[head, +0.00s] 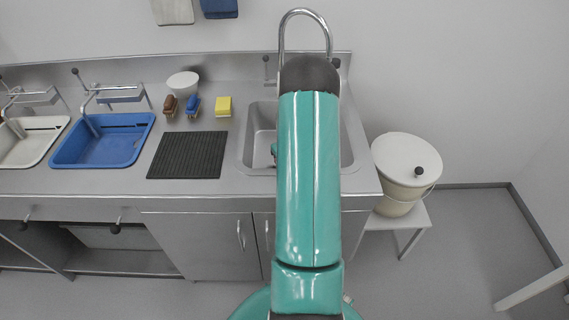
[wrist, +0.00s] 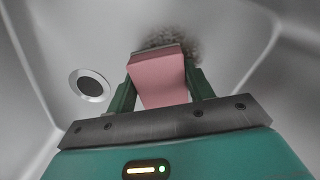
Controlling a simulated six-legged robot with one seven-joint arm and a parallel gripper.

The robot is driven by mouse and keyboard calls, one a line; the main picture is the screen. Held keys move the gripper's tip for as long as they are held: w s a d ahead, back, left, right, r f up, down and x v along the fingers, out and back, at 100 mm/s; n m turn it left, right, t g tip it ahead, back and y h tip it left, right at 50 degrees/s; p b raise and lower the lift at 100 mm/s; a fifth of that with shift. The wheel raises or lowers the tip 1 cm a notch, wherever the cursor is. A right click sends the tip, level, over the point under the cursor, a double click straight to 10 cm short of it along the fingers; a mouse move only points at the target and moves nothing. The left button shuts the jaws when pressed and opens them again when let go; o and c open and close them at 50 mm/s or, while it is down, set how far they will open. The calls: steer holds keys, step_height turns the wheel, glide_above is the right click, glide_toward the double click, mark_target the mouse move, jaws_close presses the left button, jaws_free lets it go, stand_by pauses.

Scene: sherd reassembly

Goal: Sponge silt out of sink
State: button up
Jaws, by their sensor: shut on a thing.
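A pink sponge (wrist: 160,80) is held between the two green fingers of my gripper (wrist: 158,88) in the wrist view. My gripper is shut on it, inside the steel sink (wrist: 230,30). A brown speckled patch of silt (wrist: 185,43) lies on the sink floor just beyond the sponge's far end. I cannot tell whether the sponge touches it. The round drain (wrist: 90,85) is left of the gripper. In the head view my arm covers much of the sink (head: 257,125), and the sponge and silt are hidden.
A black ribbed mat (head: 188,155) lies left of the sink. Behind it are a yellow sponge (head: 223,106), a blue brush (head: 193,106), a brown brush (head: 170,105) and a white bowl (head: 183,84). A blue basin (head: 103,140) stands farther left. A lidded cream bucket (head: 405,165) stands right of the counter.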

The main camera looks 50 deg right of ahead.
steer(key=shift+s+d+f, duration=0.15)
steer(key=shift+s+d, duration=0.95)
steer(key=shift+s, duration=0.3)
steer(key=shift+f, duration=0.1)
steer(key=shift+w, duration=0.1)
steer(key=shift+w+a+f, duration=0.15)
steer(key=shift+w+a, duration=1.05)
steer(key=shift+w, duration=0.3)
steer(key=shift+w+a+f, duration=0.15)
steer(key=shift+w+a, duration=1.1)
steer(key=shift+w, duration=0.25)
steer(key=shift+w+a+f, duration=0.15)
steer(key=shift+w+a, duration=1.05)
steer(key=shift+w, duration=0.3)
steer(key=shift+r, duration=3)
steer(key=shift+r, duration=0.1)
steer(key=shift+r, duration=1.4)
